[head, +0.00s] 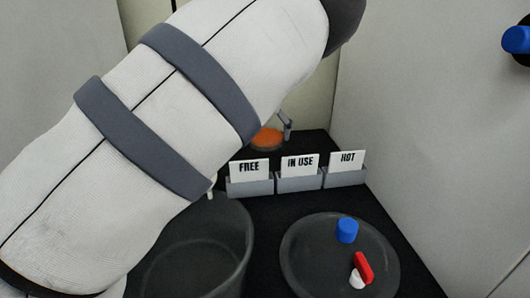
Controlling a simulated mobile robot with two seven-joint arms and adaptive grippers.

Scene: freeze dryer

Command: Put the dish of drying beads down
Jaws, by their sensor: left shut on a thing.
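The dish of drying beads (267,140) is a small round dish with an orange fill. It shows at the back of the black surface, behind the label cards, and my arm covers its left part. My left gripper (285,126) shows only as a small grey piece at the dish's right edge. It is shut on the dish. The rest of the gripper is hidden behind my large white left forearm. I cannot tell whether the dish touches the surface. My right gripper is not in view.
Card holders labelled FREE (250,187), IN USE (299,184) and HOT (345,178) stand in a row before the dish. A dark round tray (310,262) holds a blue cap (347,230) and a red-and-white piece (362,268). A dark see-through tub (235,235) stands left. Pale walls enclose the surface.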

